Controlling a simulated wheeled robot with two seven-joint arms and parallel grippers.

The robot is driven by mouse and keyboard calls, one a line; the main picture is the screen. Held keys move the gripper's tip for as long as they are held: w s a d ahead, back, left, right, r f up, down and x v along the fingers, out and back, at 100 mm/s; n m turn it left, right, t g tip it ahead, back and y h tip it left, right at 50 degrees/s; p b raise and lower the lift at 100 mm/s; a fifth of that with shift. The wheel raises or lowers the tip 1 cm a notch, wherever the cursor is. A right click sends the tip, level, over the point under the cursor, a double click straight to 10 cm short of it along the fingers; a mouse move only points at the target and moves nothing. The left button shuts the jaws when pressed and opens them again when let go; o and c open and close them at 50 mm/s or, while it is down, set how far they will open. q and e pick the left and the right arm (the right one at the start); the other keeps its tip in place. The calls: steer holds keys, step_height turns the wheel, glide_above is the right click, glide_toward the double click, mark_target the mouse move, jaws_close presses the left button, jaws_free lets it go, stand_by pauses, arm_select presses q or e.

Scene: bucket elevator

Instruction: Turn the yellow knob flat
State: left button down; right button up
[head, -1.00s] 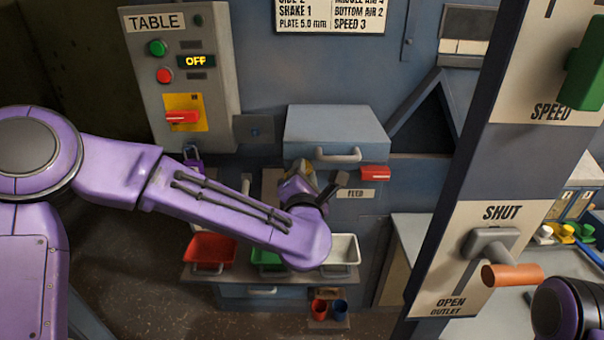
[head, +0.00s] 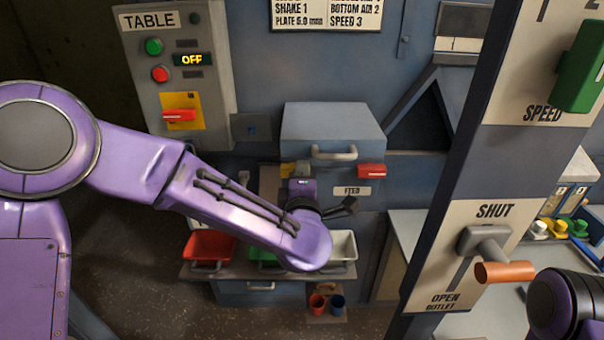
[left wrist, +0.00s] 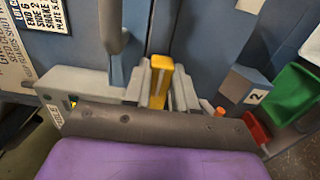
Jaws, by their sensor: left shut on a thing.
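The yellow knob (left wrist: 160,85) shows in the left wrist view as a narrow bar, its long side running up and down the picture. My left gripper (left wrist: 161,92) has a grey finger on each side of it and is shut on it. In the head view my left gripper (head: 302,170) is at the machine front, below the grey box with a handle, and my wrist hides most of it. A small yellow patch shows beside it there; I cannot tell how much of it is the knob. My right gripper is out of view; only my right arm shows at lower right.
A grey box (head: 333,130) with a handle is just above my left gripper, and a red handle (head: 371,171) is to its right. Red (head: 208,246) and white (head: 342,246) trays stand below. The outlet lever (head: 505,272) is on a post at right.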

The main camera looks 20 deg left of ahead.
arm_select(q)
steer(key=shift+r, duration=0.1)
stand_by(0.4)
steer(key=c, duration=0.9)
jaws_free()
steer(key=b+v, duration=0.3)
steer(key=v, duration=0.7)
steer(key=shift+s, duration=0.2)
